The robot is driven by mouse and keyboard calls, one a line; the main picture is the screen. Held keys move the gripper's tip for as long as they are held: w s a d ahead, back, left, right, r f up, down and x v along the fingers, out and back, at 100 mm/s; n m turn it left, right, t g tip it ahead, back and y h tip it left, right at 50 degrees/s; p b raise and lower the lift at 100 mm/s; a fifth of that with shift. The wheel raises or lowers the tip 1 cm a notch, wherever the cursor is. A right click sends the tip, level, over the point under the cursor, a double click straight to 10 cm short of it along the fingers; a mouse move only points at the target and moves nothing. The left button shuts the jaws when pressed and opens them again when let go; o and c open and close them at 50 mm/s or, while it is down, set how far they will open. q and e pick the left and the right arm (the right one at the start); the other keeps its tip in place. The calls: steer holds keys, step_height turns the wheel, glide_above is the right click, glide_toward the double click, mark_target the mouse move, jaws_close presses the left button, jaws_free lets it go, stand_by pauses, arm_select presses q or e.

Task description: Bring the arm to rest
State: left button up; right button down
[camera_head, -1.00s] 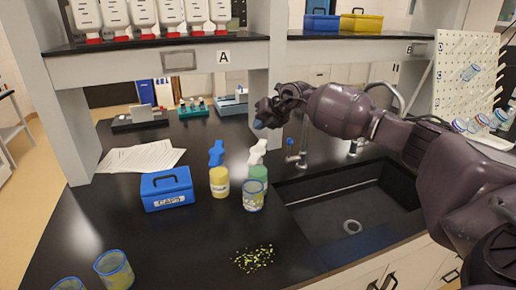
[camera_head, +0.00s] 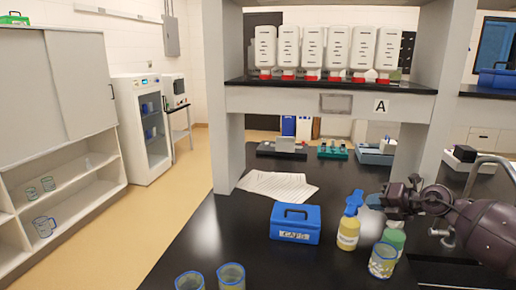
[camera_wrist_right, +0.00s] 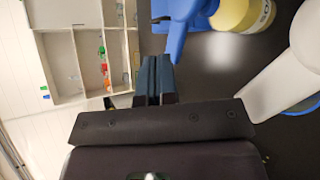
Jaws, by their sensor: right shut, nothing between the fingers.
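My right arm comes in from the right edge of the head view. My right gripper (camera_head: 374,201) is shut and empty above the black bench, by the tops of the bottles. In the right wrist view its blue-grey fingertips (camera_wrist_right: 154,76) lie together with nothing between them. A yellow bottle with a blue top (camera_head: 348,233) stands on the bench left of the gripper. A green bottle (camera_head: 394,238) stands below the gripper, its top partly hidden by it. My left gripper is not in view.
A blue-rimmed beaker (camera_head: 382,261) stands in front of the green bottle. A blue box (camera_head: 295,224) and papers (camera_head: 277,187) lie to the left. Two beakers (camera_head: 231,277) stand at the front edge. A shelf (camera_head: 330,89) with white dispensers spans above. A tap (camera_head: 480,171) rises at right.

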steer(key=s+a+f+m+t, duration=0.3)
steer(key=s+a+m+t, duration=0.45)
steer(key=a+m, duration=0.2)
steer(key=s+d+f+m+g+h, duration=0.2)
steer(key=s+d+f+m+h, duration=0.1)
steer(key=s+f+m+h, duration=0.4)
steer(key=s+d+f+m+g+h, duration=0.25)
steer(key=s+m+h, duration=0.25)
steer(key=s+m, duration=0.45)
steer(key=s+a+f+m+g+y, duration=0.1)
steer(key=s+f+m+g+y, duration=0.2)
steer(key=s, duration=0.7)
steer(key=s+a+f+m+g, duration=0.15)
steer(key=s+f+g, duration=0.35)
steer(key=s, duration=0.5)
steer(key=w+f+t, duration=0.6)
steer(key=w+f, duration=0.1)
steer(key=f, duration=0.2)
steer(key=shift+d+t+y, duration=0.2)
steer(key=shift+t+y, duration=0.2)
steer(key=shift+r, duration=0.1)
